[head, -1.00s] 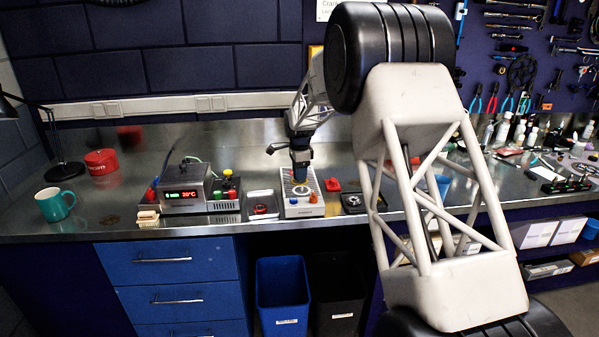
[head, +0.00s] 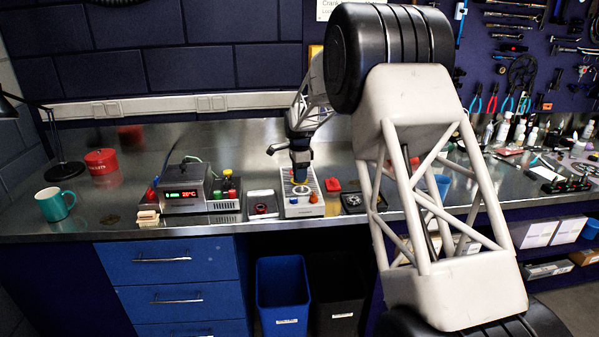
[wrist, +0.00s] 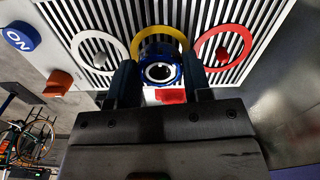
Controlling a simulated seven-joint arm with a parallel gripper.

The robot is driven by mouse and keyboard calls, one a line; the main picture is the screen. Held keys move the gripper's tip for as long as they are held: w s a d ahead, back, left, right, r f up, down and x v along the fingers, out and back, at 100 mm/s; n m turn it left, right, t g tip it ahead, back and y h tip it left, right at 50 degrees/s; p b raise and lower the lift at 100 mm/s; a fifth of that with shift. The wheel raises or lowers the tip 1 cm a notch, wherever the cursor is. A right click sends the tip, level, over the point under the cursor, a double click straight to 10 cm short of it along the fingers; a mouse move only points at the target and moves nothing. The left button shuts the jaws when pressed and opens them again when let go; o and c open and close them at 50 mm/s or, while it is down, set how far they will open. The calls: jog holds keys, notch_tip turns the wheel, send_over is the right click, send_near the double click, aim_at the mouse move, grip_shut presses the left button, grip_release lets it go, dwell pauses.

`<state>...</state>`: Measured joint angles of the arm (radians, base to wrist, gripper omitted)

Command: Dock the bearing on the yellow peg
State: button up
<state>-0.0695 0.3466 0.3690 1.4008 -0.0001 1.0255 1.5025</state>
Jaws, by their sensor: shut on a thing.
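My gripper (wrist: 160,80) is shut on the bearing (wrist: 160,73), a blue ring with a metal rim and a dark centre, between its two dark fingers. In the wrist view the bearing covers the lower part of the yellow ring (wrist: 160,36) on the white slotted panel (wrist: 80,20). The yellow peg itself is hidden, and I cannot tell whether the bearing is around it or above it. In the head view my gripper (head: 300,178) points down over the white unit (head: 303,209); the bearing is too small to tell there.
A white ring (wrist: 78,68) and a red ring (wrist: 247,40) flank the yellow one, each around a small peg. A blue ON button (wrist: 20,36) and an orange switch (wrist: 61,84) sit at the left. A dark tray (head: 355,208) stands right of the unit, a grey device (head: 184,197) left.

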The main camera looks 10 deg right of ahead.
jog(key=shift+f, duration=0.4)
jog(key=o, duration=0.7)
jog(key=shift+c, duration=0.2)
jog(key=shift+r, duration=0.1)
notch_tip(320, 180, up, 11)
dwell(1.3)
dwell(0.6)
